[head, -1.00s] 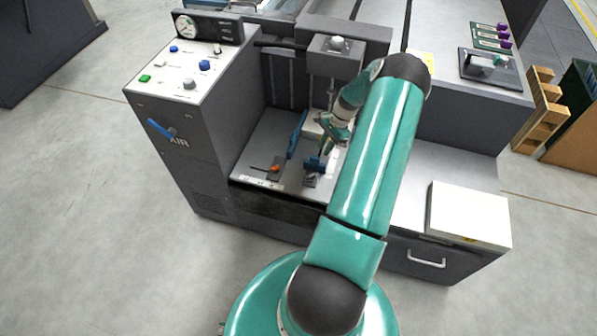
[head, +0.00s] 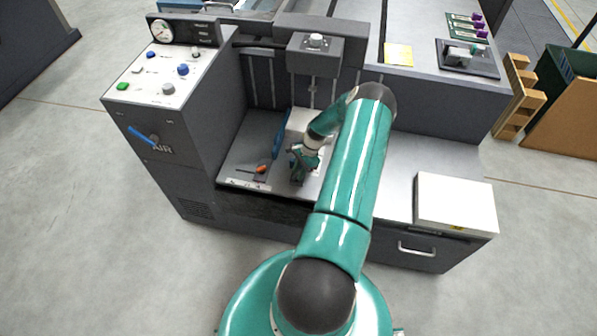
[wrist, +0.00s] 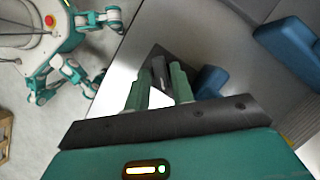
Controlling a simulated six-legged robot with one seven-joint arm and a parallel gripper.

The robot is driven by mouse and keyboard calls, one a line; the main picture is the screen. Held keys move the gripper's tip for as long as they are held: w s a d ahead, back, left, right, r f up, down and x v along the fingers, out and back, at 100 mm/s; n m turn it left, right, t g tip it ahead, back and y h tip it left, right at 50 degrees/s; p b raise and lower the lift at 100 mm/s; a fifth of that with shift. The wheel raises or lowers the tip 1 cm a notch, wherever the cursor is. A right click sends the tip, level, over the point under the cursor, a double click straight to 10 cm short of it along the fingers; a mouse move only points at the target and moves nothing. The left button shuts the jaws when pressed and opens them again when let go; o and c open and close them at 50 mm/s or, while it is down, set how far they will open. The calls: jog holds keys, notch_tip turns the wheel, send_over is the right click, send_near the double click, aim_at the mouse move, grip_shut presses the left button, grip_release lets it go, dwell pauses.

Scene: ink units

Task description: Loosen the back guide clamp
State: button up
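In the wrist view, my gripper (wrist: 158,82) has its two green fingers apart. A narrow dark grey clamp handle (wrist: 158,68) stands between the fingertips on a dark plate, with no clear contact. A blue guide part (wrist: 210,82) is just right of the fingers. In the head view, my gripper (head: 299,165) is low over the machine bed and hides most of this clamp. A blue guide rail (head: 281,132) stands left of it, and a second clamp with an orange handle (head: 261,169) lies further left. Which clamp is the back one is not clear.
The control panel (head: 160,75) with buttons and gauge rises at left. A grey press head (head: 314,55) hangs behind my gripper. A white box (head: 455,202) sits on the right of the bed. Another blue part (wrist: 285,50) is at right in the wrist view.

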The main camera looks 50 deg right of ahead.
jog(key=shift+f, duration=0.15)
grip_shut()
